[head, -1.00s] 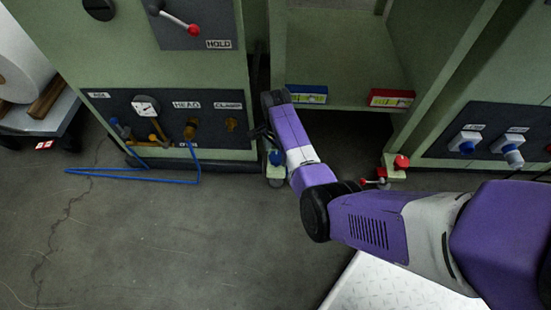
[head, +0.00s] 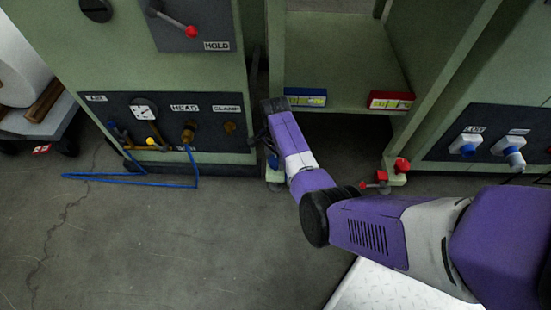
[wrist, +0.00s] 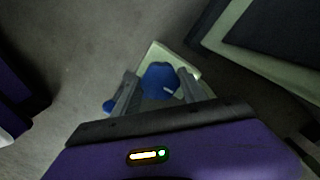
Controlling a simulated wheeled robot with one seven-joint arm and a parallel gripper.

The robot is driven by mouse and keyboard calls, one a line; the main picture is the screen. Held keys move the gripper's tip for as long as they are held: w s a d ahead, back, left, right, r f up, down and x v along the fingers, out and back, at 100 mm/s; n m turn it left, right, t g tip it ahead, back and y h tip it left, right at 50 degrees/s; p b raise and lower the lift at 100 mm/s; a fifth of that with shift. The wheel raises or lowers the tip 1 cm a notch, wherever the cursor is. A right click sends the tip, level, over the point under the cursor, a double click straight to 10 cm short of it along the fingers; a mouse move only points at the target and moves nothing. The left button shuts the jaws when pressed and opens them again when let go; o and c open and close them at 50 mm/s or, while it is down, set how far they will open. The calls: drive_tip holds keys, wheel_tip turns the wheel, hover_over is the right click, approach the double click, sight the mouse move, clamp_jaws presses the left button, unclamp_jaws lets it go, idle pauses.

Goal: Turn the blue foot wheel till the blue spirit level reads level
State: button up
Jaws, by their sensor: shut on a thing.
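The blue foot wheel (wrist: 160,80) sits on a pale green foot in the wrist view. My gripper (wrist: 159,88) has one finger on each side of it and is shut on it. In the head view the wheel (head: 273,161) is mostly hidden by my gripper (head: 266,140) and arm, low at the cabinet's left corner. The blue spirit level (head: 306,97) lies on the cabinet shelf, with a pale yellow-green window. Its bubble is too small to read.
A red spirit level (head: 391,100) lies on the same shelf, and a red foot wheel (head: 402,165) is at the right corner.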

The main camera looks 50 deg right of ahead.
drive_tip(key=shift+r+n, duration=0.1)
drive_tip(key=shift+n, duration=0.2)
drive_tip(key=n+p, duration=0.3)
drive_tip(key=shift+r+n, duration=0.1)
drive_tip(key=shift+n, duration=0.2)
drive_tip(key=n+p, duration=0.2)
drive_tip(key=n, duration=0.3)
drive_tip(key=n+p, duration=0.1)
drive_tip(key=n, duration=0.4)
drive_tip(key=shift+n, duration=0.4)
drive_tip(key=n, duration=0.4)
drive_tip(key=shift+f+n+p, duration=0.2)
drive_tip(key=shift+n+p, duration=0.1)
drive_tip(key=shift+p, duration=0.1)
drive_tip(key=o, duration=1.3)
drive_tip(key=shift+o, duration=0.2)
